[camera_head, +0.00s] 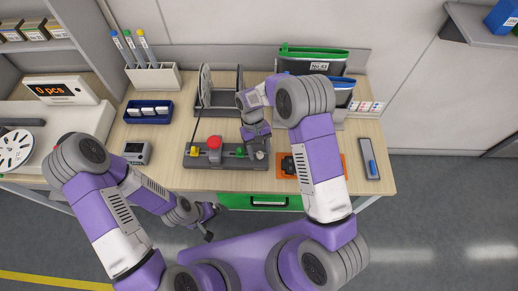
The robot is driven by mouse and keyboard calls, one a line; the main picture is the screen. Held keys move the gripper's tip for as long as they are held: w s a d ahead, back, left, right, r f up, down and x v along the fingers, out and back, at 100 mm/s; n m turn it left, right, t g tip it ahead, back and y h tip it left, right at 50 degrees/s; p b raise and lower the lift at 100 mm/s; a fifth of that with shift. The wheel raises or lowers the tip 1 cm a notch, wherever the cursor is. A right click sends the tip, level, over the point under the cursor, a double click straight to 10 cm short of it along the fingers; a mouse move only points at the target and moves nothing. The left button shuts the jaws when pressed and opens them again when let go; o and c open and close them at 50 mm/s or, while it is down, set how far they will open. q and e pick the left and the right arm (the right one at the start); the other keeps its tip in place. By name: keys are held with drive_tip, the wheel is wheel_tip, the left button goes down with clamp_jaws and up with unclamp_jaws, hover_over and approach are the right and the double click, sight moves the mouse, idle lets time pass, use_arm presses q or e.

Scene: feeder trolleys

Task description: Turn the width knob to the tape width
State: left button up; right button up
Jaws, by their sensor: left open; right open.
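A long grey unit (226,161) lies near the table's front edge. It carries a yellow part (195,152), a large red button (214,143) and a green part (240,151). My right gripper (256,155) points down over the unit's right end, with its jaws open. A small pale round part shows at its fingertips; I cannot tell whether it is the width knob or whether the fingers touch it. No tape width is readable. My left gripper (212,221) is open and empty, in front of the table edge and below the unit in the picture.
An orange plate (283,171) with a black part lies right of the unit, partly behind my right arm. A grey rack (218,103) stands behind. A small meter (137,152), a blue tray (130,111) and a counter (63,90) reading "0 pcs" are left.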

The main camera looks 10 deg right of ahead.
sight(256, 150)
drive_tip(key=v, duration=0.7)
drive_tip(key=shift+r, duration=0.25)
drive_tip(key=shift+w, duration=0.1)
